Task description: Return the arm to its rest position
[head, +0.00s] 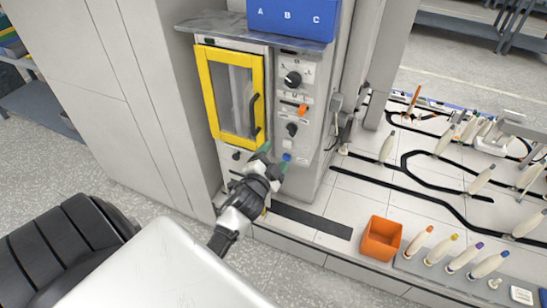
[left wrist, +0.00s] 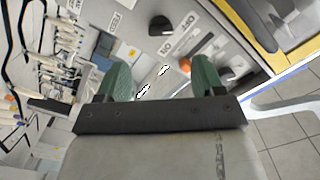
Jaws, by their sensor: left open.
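My left gripper (head: 275,156) is in front of the lower part of a grey machine cabinet (head: 318,150) in the head view. Its two green fingers point toward the control panel (head: 295,115) and stand apart, with nothing between them. In the left wrist view the open left gripper (left wrist: 161,75) faces the panel, with an orange switch (left wrist: 185,64) beyond the right finger. A blue button (head: 287,157) is close to the fingertips in the head view; whether they touch it cannot be told. My right gripper is not in view.
A yellow-framed door (head: 212,95) with a dark handle is left of the panel. A blue box marked A B C (head: 292,17) stands on top. To the right, an orange bin (head: 381,239), several bobbins (head: 416,242) and black tracks occupy a tiled deck.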

